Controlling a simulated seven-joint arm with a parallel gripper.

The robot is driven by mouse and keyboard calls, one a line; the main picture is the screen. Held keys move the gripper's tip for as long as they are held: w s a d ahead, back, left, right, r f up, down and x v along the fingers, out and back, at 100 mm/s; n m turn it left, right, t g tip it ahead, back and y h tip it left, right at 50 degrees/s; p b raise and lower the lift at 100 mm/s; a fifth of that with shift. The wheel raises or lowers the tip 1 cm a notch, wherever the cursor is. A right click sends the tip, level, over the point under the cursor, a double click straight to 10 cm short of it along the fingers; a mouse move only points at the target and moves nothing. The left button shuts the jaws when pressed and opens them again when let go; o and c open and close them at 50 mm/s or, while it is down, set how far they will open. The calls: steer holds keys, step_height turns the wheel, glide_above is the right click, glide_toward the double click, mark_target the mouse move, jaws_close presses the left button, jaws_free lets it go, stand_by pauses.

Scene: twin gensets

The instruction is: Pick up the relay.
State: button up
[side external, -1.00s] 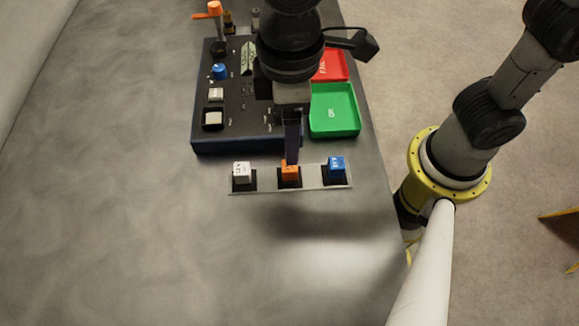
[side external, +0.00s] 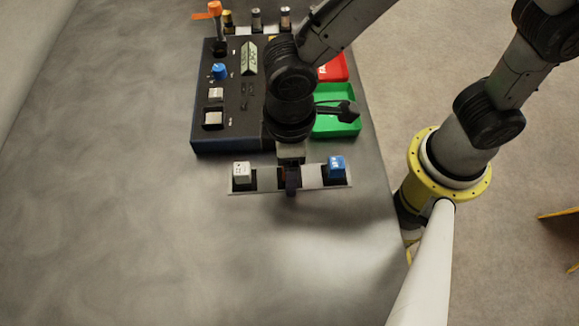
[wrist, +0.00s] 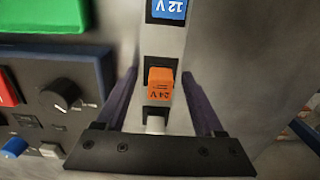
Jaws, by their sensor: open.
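Three relay cubes stand in a row on a pale strip (side external: 314,184): a white one (side external: 242,171), an orange one, and a blue one (side external: 336,166). In the wrist view the orange relay (wrist: 160,83) reads 24 V and the blue relay (wrist: 168,9) reads 12 V. My gripper (side external: 291,182) is low over the middle of the strip and hides most of the orange relay in the side view. In the wrist view my gripper (wrist: 159,75) is open, its two fingers on either side of the orange relay with gaps showing. Whether the fingertips reach down beside it is unclear.
A dark panel (side external: 235,130) with a blue knob (side external: 219,71) and switches stands behind the strip. A green tray (side external: 335,124) and a red tray (side external: 333,68) are at its right. The table in front and to the left is clear.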

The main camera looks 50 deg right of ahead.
jaws_close()
steer(key=shift+r, duration=0.15)
stand_by(0.4)
